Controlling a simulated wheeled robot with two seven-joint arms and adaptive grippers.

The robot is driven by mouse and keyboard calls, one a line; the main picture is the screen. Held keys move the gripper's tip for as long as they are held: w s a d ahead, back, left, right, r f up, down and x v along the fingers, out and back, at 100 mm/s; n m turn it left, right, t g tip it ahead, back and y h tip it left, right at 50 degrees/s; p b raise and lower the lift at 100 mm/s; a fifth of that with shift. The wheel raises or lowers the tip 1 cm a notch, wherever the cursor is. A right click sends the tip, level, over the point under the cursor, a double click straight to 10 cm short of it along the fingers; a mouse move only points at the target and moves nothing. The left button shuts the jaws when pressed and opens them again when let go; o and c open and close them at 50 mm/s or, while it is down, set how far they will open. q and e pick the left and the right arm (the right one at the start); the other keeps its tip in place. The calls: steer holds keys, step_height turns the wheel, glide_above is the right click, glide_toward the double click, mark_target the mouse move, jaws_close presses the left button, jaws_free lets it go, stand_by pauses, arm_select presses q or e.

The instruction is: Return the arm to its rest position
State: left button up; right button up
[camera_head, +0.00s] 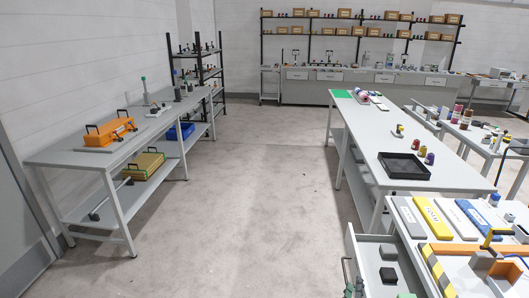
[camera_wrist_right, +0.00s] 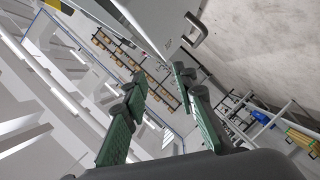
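A drawer-like front with a grey handle (camera_wrist_right: 194,30) is beyond the fingertips there; I cannot tell the distance. My left gripper is in neither view.
Dark blocks (camera_head: 388,252) lie in the drawer. The bench above carries a yellow bar (camera_head: 432,217) and an orange bracket (camera_head: 507,270). A long table (camera_head: 455,172) with a black tray (camera_head: 404,165) stands beyond. A left bench (camera_head: 75,157) borders the clear floor (camera_head: 250,220).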

steer(key=s+a+f+g+y+p, duration=0.15)
steer(key=s+f, duration=0.25)
steer(key=f, duration=0.7)
steer(key=s+f+g+y+p, duration=0.15)
steer(key=s+f, duration=0.25)
steer(key=f, duration=0.7)
steer(key=s+a+f+g+y+p, duration=0.1)
steer(key=s+f+g, duration=0.15)
steer(key=f, duration=0.95)
steer(key=s+d+f+g+y+p, duration=0.1)
steer(key=s+f+g+y, duration=0.15)
steer(key=s+f, duration=1.5)
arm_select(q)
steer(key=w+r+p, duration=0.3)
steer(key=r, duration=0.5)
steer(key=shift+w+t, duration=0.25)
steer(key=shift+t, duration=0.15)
arm_select(e)
steer(key=s+d+f+m+g, duration=0.1)
steer(key=s+f+g, duration=0.1)
steer(key=s, duration=1.2)
steer(key=s+d+f+m+g, duration=0.2)
steer(key=s+f, duration=0.2)
steer(key=s, duration=1)
steer(key=s+d+f+m+g, duration=0.1)
steer(key=s+d+f+m, duration=0.1)
steer(key=s, duration=1.2)
steer(key=shift+f+g, duration=0.4)
